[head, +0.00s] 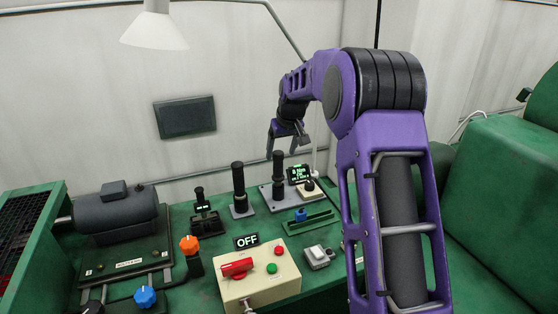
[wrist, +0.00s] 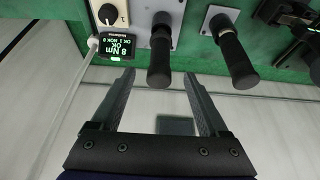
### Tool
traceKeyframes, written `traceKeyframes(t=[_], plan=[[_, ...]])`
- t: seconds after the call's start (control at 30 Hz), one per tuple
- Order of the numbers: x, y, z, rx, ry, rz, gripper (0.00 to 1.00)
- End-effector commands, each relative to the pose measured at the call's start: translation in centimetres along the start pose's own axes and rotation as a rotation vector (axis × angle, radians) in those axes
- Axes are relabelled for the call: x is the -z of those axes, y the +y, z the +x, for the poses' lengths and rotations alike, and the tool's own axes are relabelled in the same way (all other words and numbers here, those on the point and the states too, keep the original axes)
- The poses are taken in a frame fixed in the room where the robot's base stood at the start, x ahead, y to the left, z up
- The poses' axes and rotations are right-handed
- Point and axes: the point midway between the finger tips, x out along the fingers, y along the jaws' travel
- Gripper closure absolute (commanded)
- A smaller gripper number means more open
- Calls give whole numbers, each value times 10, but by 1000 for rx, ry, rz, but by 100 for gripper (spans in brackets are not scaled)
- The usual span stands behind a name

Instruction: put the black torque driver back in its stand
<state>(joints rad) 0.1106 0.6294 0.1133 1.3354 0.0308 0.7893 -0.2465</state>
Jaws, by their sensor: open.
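A black upright cylinder (head: 279,172) stands on a grey plate (head: 268,200) beside a small display at the back of the bench. It looks like the torque driver standing in its stand. In the wrist view this black cylinder (wrist: 160,62) is between and just beyond my fingertips. A second, similar black cylinder (head: 239,183) stands on a smaller grey base to its left; it is also in the wrist view (wrist: 232,55). I cannot tell for certain which is the driver. My gripper (head: 284,143) is open and empty, above the first cylinder and not visibly touching it.
The display (head: 299,174) reads 8 Nm OK and has a beige knob box (head: 310,189) beside it. A beige control box (head: 259,278) with an OFF sign, a green tray (head: 308,223) and a grey motor (head: 115,212) share the bench. The wall is close behind.

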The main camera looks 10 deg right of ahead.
Motion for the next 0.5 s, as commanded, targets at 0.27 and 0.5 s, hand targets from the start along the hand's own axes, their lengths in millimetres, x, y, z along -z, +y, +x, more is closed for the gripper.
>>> traceKeyframes(t=[0.27,0.5], plan=[[1,0,-69,-1,4,1,22],[0,0,-101,0,1,0,22]])
